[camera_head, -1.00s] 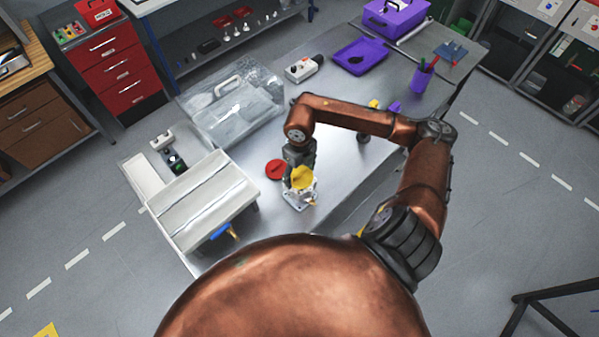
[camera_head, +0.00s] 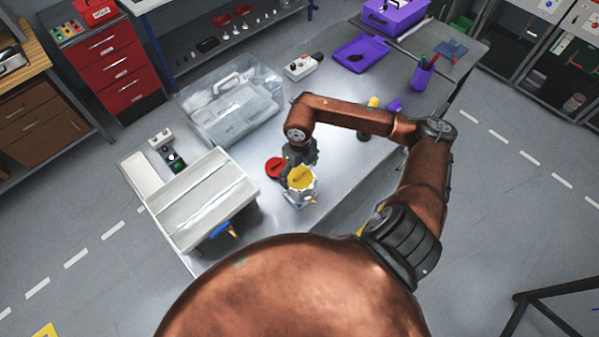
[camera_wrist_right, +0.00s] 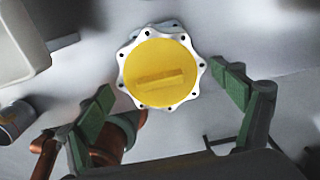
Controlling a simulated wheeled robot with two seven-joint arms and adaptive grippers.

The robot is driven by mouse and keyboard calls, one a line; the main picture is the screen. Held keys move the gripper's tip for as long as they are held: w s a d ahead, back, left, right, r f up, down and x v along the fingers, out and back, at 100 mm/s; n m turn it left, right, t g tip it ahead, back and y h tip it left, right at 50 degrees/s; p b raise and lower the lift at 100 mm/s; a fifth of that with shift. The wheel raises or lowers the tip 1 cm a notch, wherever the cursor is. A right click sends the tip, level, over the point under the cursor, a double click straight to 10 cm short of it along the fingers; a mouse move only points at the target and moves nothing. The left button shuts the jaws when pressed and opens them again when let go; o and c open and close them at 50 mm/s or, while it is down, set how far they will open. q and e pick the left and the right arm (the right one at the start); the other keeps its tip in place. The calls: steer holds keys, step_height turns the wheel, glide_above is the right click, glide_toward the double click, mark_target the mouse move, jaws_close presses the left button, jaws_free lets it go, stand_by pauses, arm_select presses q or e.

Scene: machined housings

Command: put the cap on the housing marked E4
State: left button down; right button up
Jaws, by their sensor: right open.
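A yellow cap (camera_head: 301,177) with a raised bar sits on top of a white housing (camera_head: 300,198) on the metal table. In the right wrist view the cap (camera_wrist_right: 160,74) lies inside the housing's scalloped flange (camera_wrist_right: 195,85), which has small holes around its rim. It looks level and centred. My right gripper (camera_head: 300,160) is open just behind the housing; in the wrist view its green-padded fingers (camera_wrist_right: 168,90) stand apart to either side, clear of the cap. No E4 marking is readable. My left gripper is not in view.
A red disc (camera_head: 276,167) lies close to the left of the housing. A pale bin (camera_head: 192,200) and a clear case (camera_head: 232,105) stand further left. A purple tray (camera_head: 360,54) and purple cup (camera_head: 422,75) are at the back. Table right of the housing is mostly clear.

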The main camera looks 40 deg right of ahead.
steer(key=shift+r, duration=0.2)
step_height(320, 180, up, 12)
steer(key=shift+f, duration=0.15)
steer(key=shift+f, duration=0.1)
stand_by(0.7)
